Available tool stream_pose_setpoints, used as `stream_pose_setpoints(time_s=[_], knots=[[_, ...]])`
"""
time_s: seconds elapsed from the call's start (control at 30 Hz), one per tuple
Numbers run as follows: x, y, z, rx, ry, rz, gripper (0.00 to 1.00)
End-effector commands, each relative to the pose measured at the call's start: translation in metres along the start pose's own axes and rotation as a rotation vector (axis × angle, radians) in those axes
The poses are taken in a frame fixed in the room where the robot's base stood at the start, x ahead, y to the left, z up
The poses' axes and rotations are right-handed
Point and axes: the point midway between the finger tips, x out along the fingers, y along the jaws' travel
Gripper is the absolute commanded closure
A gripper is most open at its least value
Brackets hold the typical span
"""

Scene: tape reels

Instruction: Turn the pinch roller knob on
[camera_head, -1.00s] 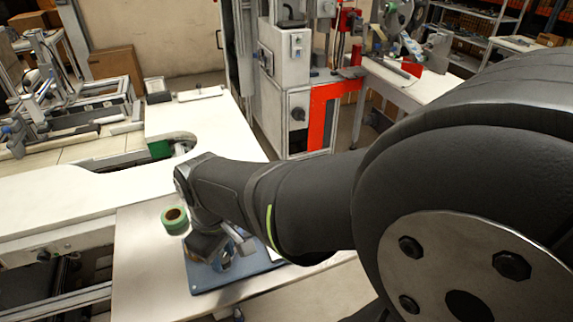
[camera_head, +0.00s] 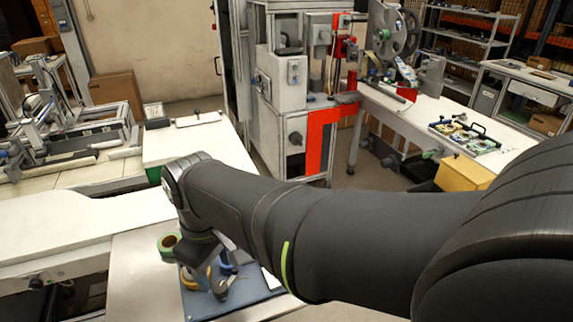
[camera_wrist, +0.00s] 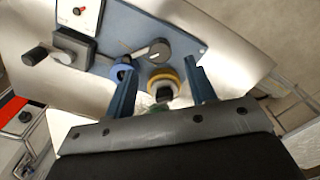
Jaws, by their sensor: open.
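A blue base plate (camera_wrist: 125,22) lies below my gripper (camera_wrist: 159,68); it also shows in the head view (camera_head: 258,293). On it in the wrist view are a grey arm with a dark round end (camera_wrist: 156,49), a yellow-rimmed reel (camera_wrist: 158,76), a blue ring (camera_wrist: 120,71) and a grey block (camera_wrist: 73,47). A black knob (camera_wrist: 35,56) sticks out beside the block. I cannot tell for sure which part is the pinch roller knob. My gripper is open and empty, its fingers on either side of the yellow-rimmed reel in the picture. In the head view my arm partly hides the plate.
A small white panel with a red-and-black switch (camera_wrist: 78,12) is at the wrist view's upper left. A yellow bin (camera_head: 463,173) stands at the right-hand table.

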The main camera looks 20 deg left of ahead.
Motion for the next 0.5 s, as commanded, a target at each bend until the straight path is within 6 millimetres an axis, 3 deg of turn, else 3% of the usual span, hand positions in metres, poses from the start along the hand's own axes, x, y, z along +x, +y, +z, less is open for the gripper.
stream_pose_setpoints(time_s=[0.3, 0.5], knots=[[-0.079, 0.0, -0.001, 0.0, 0.004, 0.002, 0.49], [-0.11, 0.0, 0.0, 0.0, 0.002, 0.001, 0.49]])
